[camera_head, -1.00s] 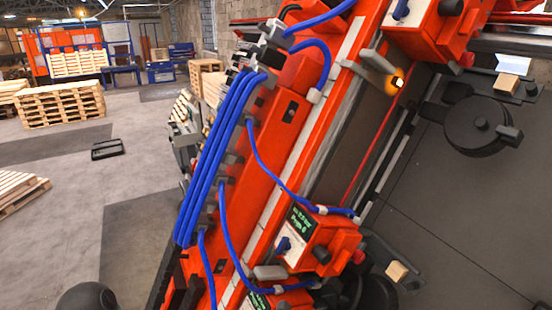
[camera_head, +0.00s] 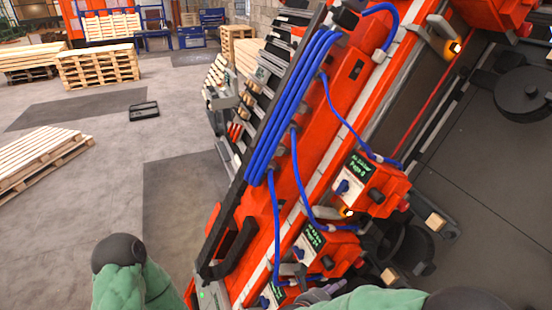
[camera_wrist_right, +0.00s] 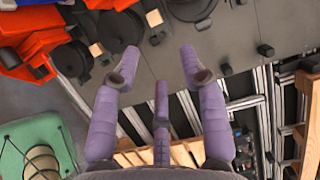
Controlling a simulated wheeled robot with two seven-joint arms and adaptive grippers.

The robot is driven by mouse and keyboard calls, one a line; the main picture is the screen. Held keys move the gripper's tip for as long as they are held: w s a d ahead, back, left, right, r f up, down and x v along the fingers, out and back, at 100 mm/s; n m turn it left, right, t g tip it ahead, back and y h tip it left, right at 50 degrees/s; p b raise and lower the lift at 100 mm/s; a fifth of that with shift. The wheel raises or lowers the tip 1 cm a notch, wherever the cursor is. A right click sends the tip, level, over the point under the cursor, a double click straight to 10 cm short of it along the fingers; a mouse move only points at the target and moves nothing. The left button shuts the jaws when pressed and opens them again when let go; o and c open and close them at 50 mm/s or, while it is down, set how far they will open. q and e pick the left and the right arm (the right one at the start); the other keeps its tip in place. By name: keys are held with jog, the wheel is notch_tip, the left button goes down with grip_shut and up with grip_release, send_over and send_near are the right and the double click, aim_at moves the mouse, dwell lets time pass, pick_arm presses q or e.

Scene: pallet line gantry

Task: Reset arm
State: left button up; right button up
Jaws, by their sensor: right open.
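Beyond the fingers are a grey panel and dark round parts, apart from the fingers as far as I can tell. My left arm (camera_head: 128,285) rises at the bottom left of the head view, green with a dark rounded joint. The left gripper is not visible.
The orange machine (camera_head: 338,95) with blue hoses runs diagonally close in front. Control boxes (camera_head: 367,188) jut from it, near a lit orange lamp (camera_head: 455,48). Wooden pallets (camera_head: 98,68) stand at the back left; another pallet (camera_head: 40,160) lies nearer. The floor between is mostly clear.

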jog(key=w+f+n+g+y, duration=0.1)
jog(key=w+f+n+y, duration=0.15)
jog(key=f+n, duration=0.55)
jog(key=w+f+n+g+y, duration=0.15)
jog(key=f+n+y, duration=0.3)
jog(key=f, duration=0.55)
jog(key=s+a+f+n+g+y, duration=0.3)
jog(key=s+f+n+g+y, duration=0.3)
jog(key=s+f+n, duration=0.9)
pick_arm(q)
notch_tip(320, 180, down, 28)
jog(key=b, duration=2.7)
jog(key=shift+w+d+r, duration=0.2)
pick_arm(e)
notch_tip(320, 180, down, 25)
jog(key=s+a+m, duration=0.1)
jog(key=m, duration=0.1)
jog(key=shift+a, duration=0.4)
